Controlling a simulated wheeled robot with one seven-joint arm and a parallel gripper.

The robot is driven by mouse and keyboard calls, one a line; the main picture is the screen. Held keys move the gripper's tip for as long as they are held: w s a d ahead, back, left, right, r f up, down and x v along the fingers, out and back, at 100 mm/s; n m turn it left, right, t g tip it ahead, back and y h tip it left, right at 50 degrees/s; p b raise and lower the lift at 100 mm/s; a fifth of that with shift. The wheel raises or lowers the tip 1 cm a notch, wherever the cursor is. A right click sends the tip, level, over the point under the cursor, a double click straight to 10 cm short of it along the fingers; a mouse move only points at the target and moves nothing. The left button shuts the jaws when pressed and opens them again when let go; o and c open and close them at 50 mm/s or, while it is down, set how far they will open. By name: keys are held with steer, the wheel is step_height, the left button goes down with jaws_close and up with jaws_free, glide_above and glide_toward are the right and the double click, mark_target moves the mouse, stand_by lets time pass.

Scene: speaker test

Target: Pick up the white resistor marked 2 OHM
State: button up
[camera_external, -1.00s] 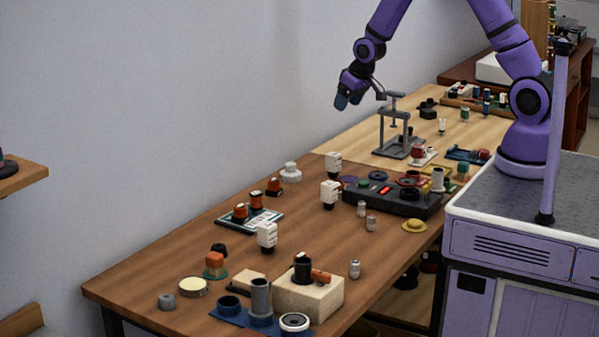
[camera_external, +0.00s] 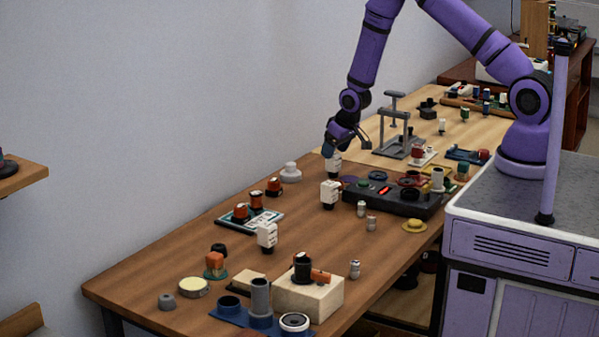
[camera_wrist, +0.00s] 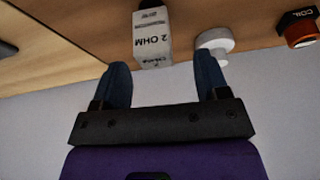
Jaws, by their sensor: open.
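The white resistor marked 2 OHM (camera_wrist: 153,42) stands between the two blue fingertips in the wrist view, at the far end of the gap. In the external view a white block (camera_external: 334,165) stands upright on the table by the wall side, directly under my gripper (camera_external: 345,145). My gripper also shows in the wrist view (camera_wrist: 163,82), open, with space on both sides of the resistor. Two similar white blocks stand nearer the camera, one in the middle (camera_external: 330,193) and one further forward (camera_external: 267,235); their markings are too small to read.
A white stepped knob (camera_external: 290,172) stands close by and also shows in the wrist view (camera_wrist: 214,42), beside a part marked COIL (camera_wrist: 299,28). A black device with a red light (camera_external: 395,196) lies to the right. A grey stand (camera_external: 398,150) rises behind. The wall is close on the left.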

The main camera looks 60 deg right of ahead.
mark_target(333, 166)
steer(key=shift+d+x, duration=0.2)
steer(key=shift+x, duration=2.4)
steer(key=shift+s, duration=0.15)
steer(key=c, duration=1.1)
